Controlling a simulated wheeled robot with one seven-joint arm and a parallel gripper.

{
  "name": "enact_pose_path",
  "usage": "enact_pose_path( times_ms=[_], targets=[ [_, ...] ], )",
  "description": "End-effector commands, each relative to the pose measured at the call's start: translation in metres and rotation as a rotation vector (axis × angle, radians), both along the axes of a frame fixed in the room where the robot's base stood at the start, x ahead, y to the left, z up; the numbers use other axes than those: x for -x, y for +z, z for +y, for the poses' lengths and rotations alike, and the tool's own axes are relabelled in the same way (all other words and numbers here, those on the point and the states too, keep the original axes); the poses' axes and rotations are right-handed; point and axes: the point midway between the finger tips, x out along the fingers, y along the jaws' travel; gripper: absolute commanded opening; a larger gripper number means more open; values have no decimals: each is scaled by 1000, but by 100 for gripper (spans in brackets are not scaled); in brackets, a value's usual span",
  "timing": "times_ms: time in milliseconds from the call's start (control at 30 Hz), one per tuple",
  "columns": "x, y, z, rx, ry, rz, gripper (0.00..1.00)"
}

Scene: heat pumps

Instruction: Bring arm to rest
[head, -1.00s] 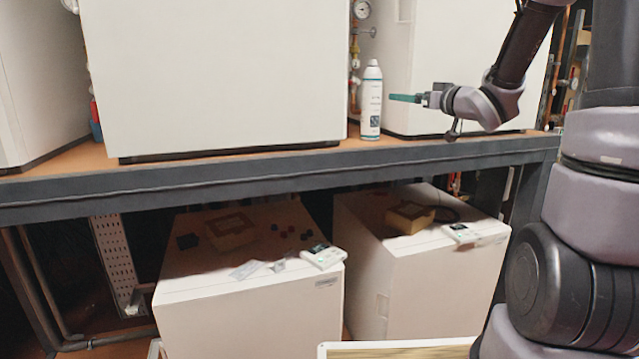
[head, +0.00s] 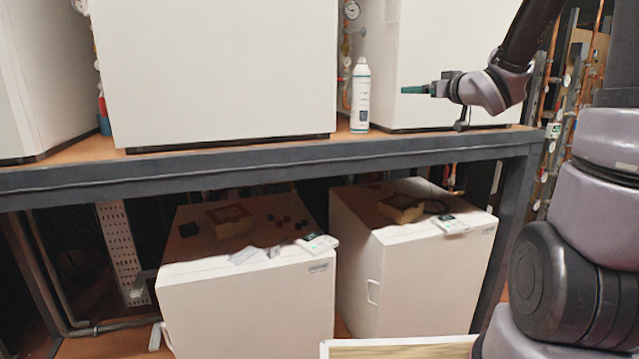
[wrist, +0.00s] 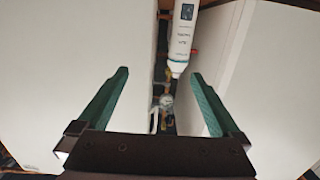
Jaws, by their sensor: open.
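My gripper (head: 418,89) points left above the shelf, with its green fingers to the right of a white spray can (head: 360,98). In the wrist view my gripper (wrist: 160,88) has its two green fingers spread apart with nothing between them touching. The spray can (wrist: 182,38) shows beyond the fingertips in the wrist view. In the head view it stands upright on the shelf, apart from the gripper.
A shelf (head: 250,161) with a dark front edge carries large white units (head: 215,70). Below it stand two white cabinets (head: 245,305) with small parts on top. A gauge (head: 351,10) and pipes show between the upper units. A light-coloured board (head: 400,348) is at the bottom.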

Motion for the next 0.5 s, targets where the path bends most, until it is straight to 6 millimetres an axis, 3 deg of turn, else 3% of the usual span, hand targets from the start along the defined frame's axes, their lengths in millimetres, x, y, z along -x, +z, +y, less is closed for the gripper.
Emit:
enact_pose_path(
  times_ms=[267,367,500],
  targets=[
    [25,12,-26,7,-188,113,100],
    [46,15,-36,-4,-276,187,100],
    [96,11,-47,-51,-396,350,100]
  ],
)
